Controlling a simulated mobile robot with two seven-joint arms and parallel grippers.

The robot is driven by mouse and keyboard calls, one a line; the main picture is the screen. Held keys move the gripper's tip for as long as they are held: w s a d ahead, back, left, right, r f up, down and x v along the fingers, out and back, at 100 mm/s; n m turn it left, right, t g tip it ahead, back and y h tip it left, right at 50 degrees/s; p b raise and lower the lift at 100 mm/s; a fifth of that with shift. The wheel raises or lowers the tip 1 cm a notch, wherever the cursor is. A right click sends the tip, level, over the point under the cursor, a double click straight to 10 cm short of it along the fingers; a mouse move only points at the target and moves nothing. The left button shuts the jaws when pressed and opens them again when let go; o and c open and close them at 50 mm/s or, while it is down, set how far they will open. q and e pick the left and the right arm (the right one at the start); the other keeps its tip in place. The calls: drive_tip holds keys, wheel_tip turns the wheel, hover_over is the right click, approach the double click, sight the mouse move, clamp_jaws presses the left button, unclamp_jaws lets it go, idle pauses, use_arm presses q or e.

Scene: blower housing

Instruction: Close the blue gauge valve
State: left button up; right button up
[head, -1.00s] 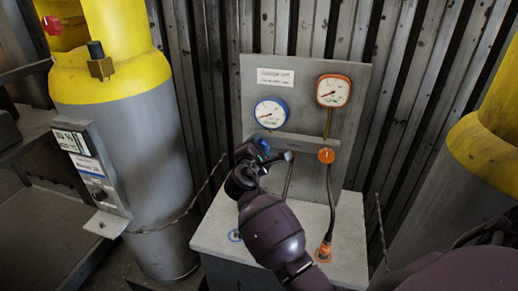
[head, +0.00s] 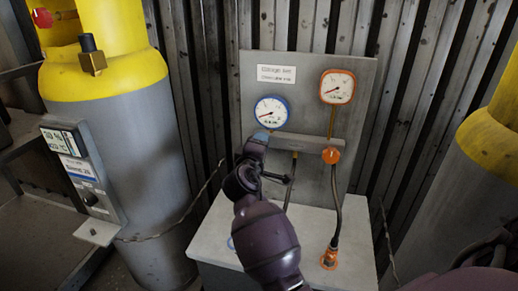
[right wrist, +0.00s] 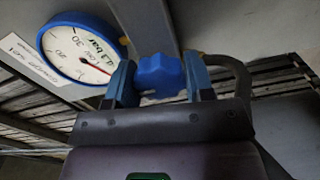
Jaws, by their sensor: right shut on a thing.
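The blue-rimmed gauge (head: 271,112) is on the left of the grey upright panel. It also shows in the right wrist view (right wrist: 78,48), with a red needle and bar markings. Below it, my right gripper (head: 258,140) reaches up to the panel. In the right wrist view, the blue valve knob (right wrist: 160,76) sits between the two fingers of my right gripper (right wrist: 161,84), which is shut on it. In the head view the gripper mostly hides the knob. My left gripper is not in view.
An orange gauge (head: 338,87) and orange valve knob (head: 331,155) are close by on the right, with a hose to the grey base (head: 315,225). A yellow-topped cylinder (head: 115,130) stands at left, another (head: 490,130) at right. A corrugated wall is behind.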

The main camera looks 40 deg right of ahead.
drive_tip(key=shift+f+m, duration=0.1)
drive_tip(key=shift+m, duration=0.3)
drive_tip(key=o, duration=0.9)
